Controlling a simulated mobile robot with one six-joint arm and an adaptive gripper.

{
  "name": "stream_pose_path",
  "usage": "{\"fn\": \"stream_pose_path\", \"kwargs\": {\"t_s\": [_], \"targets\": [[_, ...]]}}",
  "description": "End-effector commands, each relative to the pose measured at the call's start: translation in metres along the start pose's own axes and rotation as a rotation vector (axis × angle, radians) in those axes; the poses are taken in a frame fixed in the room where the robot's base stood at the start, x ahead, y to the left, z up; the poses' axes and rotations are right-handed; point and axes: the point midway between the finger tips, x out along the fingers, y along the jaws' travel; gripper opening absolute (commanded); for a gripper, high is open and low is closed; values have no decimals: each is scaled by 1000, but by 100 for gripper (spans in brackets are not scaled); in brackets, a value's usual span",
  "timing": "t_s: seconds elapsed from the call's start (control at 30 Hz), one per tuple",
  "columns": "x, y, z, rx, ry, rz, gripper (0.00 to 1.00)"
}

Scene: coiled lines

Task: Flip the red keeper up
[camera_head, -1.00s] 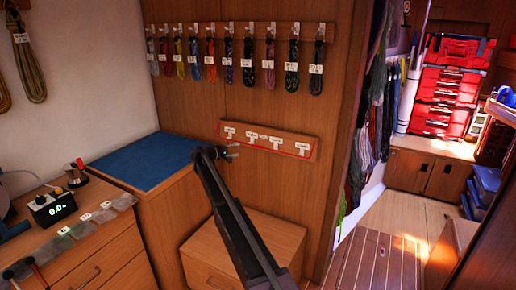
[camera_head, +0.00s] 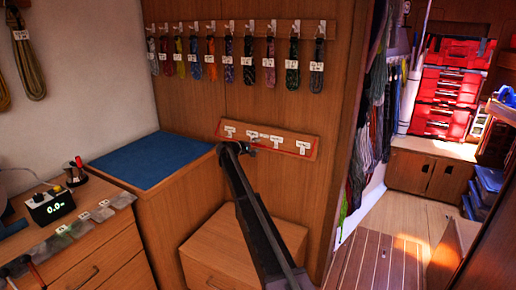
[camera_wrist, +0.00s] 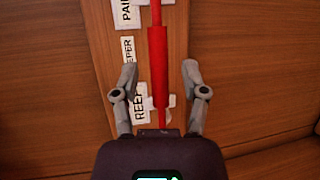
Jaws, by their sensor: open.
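The red keeper is a long red bar with a thicker sleeve (camera_wrist: 158,60), running lengthwise along the labelled wooden rack (camera_wrist: 104,50) in the wrist view. In the head view the rack (camera_head: 268,132) is on the wood wall, and a thin red line (camera_head: 290,153) follows its lower edge. My gripper (camera_wrist: 160,75) is open, one finger on each side of the red bar. I see a gap between each finger and the bar. In the head view my gripper (camera_head: 250,148) is at the rack's lower left part. The bar's lower end meets my gripper body in the picture.
A row of coiled lines (camera_head: 248,62) hangs above the rack. A blue-topped cabinet (camera_head: 150,160) stands to the left and a low wooden cabinet (camera_head: 215,255) below. A drawer bench (camera_head: 90,255) is at far left. Open floor (camera_head: 375,260) lies to the right.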

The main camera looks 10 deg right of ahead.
Motion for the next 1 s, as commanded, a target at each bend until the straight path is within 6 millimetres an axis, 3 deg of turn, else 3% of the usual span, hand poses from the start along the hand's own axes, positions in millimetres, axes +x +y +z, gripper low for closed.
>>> {"fn": "stream_pose_path", "kwargs": {"t_s": [0.13, 0.47, 0.5, 0.7, 1.0], "targets": [[9, 0, 0, 0, 0, 0, 57], [11, 0, 0, 0, 0, 0, 57], [11, 0, 0, 0, 0, 0, 54], [10, 0, 0, 0, 0, 0, 0], [12, 1, 2, -1, -2, -3, 0]]}}
